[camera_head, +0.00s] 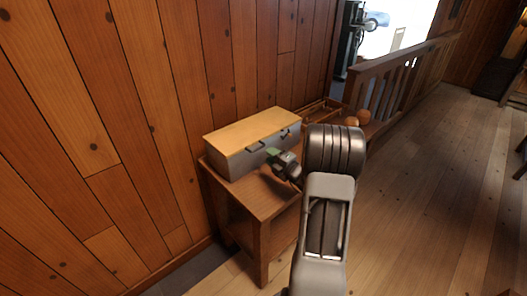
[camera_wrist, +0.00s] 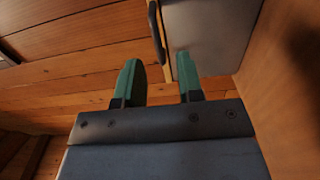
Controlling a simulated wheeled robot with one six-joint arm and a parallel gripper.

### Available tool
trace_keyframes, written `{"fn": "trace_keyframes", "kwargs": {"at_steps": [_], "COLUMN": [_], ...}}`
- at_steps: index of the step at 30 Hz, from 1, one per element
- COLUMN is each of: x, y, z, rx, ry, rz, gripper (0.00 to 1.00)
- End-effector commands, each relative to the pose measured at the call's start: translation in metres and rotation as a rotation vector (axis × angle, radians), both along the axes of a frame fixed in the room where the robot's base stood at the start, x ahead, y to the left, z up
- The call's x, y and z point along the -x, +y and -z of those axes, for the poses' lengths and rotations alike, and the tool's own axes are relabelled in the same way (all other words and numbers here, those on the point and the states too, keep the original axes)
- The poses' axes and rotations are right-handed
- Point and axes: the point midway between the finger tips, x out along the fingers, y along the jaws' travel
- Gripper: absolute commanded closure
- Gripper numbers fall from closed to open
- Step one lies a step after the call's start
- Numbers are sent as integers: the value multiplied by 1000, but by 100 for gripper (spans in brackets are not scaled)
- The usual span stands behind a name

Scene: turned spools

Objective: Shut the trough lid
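The trough (camera_head: 237,166) is a grey box with dark handles on its front, standing on a small wooden table. Its light wooden lid (camera_head: 250,129) lies flat across the top, with no gap that I can make out. My gripper (camera_head: 273,154) is in front of the trough, close to its front face; whether it touches cannot be told. In the wrist view my gripper (camera_wrist: 159,80) shows two green fingers apart with nothing held between them. The trough's grey front (camera_wrist: 208,35), the lid's pale edge (camera_wrist: 167,62) and a dark handle (camera_wrist: 156,28) appear beyond the fingers.
The wooden table (camera_head: 262,195) has bare top in front of the trough. Round orange-brown things (camera_head: 357,119) and a wooden tray (camera_head: 318,110) are behind my arm, to the right. A plank wall (camera_head: 130,120) stands close behind and left. Open floor (camera_head: 420,200) lies right.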

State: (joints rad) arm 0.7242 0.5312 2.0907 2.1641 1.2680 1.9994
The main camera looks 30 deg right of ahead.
Motion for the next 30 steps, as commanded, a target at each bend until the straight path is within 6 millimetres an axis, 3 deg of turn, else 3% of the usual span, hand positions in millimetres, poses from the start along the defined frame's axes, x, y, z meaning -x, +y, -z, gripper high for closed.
{"fn": "trace_keyframes", "kwargs": {"at_steps": [6,12,30], "x": [41,63,71], "y": [-9,-13,-14], "z": [0,0,1], "rx": [-1,-1,-1], "ry": [1,1,1], "rz": [4,2,1], "gripper": [66,66,66]}}
